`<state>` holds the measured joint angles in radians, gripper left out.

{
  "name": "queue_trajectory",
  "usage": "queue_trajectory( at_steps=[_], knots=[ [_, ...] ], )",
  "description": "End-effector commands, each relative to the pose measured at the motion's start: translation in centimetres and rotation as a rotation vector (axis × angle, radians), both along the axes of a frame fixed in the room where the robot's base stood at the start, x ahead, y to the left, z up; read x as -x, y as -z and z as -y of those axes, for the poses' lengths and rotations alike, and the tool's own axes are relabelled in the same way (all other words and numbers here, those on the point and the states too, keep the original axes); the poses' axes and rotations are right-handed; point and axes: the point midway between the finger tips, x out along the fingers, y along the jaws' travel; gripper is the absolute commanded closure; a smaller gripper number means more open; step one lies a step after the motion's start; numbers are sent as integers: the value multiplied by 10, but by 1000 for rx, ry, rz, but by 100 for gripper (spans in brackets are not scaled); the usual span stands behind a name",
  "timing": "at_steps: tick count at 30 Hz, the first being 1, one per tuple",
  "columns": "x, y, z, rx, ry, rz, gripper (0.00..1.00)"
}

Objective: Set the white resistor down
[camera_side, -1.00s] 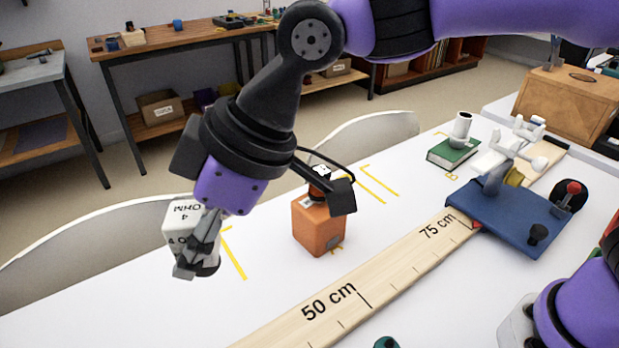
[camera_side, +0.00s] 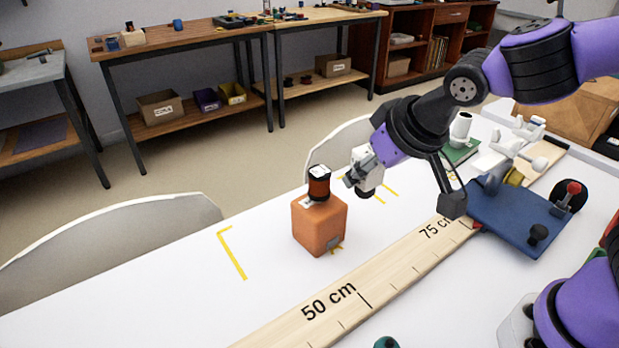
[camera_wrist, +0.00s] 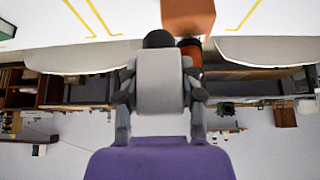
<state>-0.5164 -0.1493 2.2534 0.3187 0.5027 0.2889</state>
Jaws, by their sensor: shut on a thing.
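The white resistor (camera_side: 367,172) is a pale block with a dark end. My gripper (camera_side: 362,178) is shut on it and holds it tilted, just right of the orange block in the side view. In the wrist view the resistor (camera_wrist: 160,82) fills the space between the two fingers of my gripper (camera_wrist: 160,95). Its printed label cannot be read now. Whether the resistor touches the table is hard to tell; it appears to be above it.
An orange block (camera_side: 320,228) with a dark copper-coloured coil (camera_side: 319,184) on top stands close left. Yellow corner marks (camera_side: 234,254) lie on the white table (camera_side: 150,300). A wooden ruler (camera_side: 380,285), a blue board (camera_side: 515,218) and a green book (camera_side: 460,152) lie to the right.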

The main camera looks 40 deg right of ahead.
Motion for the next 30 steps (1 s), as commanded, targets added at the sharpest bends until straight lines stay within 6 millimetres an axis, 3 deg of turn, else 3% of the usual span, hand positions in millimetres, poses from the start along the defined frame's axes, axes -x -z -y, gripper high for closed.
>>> queue_trajectory(
  at_steps=[5,18,23,30],
  knots=[
    [-4,17,7,1,3,-2,100],
    [-51,76,91,-1,4,-3,100],
    [-57,84,101,-2,-1,0,100],
    [-57,119,101,-1,-3,-4,100]
  ],
)
